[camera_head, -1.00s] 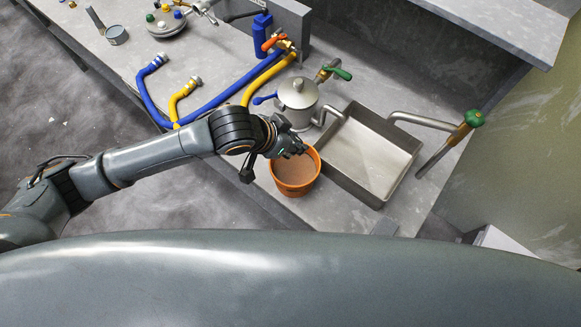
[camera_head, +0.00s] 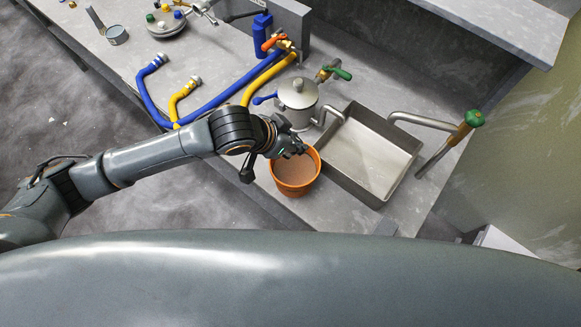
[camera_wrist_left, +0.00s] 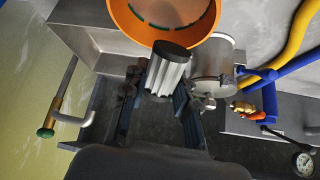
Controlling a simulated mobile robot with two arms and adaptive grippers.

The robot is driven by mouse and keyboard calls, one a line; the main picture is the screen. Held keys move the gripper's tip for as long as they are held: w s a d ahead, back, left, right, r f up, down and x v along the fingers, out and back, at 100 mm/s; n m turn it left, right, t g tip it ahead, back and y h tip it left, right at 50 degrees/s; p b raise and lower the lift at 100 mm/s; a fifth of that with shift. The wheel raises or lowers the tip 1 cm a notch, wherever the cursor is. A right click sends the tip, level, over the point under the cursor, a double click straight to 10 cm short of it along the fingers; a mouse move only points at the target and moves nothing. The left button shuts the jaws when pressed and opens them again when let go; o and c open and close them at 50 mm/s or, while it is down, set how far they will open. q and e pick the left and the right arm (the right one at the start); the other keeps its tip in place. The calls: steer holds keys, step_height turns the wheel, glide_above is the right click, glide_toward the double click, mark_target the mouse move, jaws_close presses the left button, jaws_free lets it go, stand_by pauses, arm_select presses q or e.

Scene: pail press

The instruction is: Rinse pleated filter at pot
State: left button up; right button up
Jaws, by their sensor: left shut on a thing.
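The orange pot (camera_head: 297,192) stands on the grey counter, left of the sink, with a brown inside. My left gripper (camera_head: 295,149) is over the pot's upper-left rim. In the left wrist view, my left gripper (camera_wrist_left: 158,88) is shut on the pleated filter (camera_wrist_left: 164,77), a pale grey ribbed cylinder with a dark end cap. The cap end points toward the orange pot (camera_wrist_left: 125,14) and overlaps its rim in that view. I cannot tell whether they touch. The filter is not clearly visible in the head view. My right gripper is not in view.
A steel sink basin (camera_head: 330,165) lies right of the pot. A lidded metal canister (camera_head: 297,104) stands behind the gripper. Blue hoses (camera_head: 217,110) and a yellow hose (camera_head: 263,80) run left. A green-handled valve (camera_head: 473,118) is at the right.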

mark_target(294, 137)
arm_select(q)
steer(key=shift+r, duration=0.1)
steer(key=shift+r, duration=1.9)
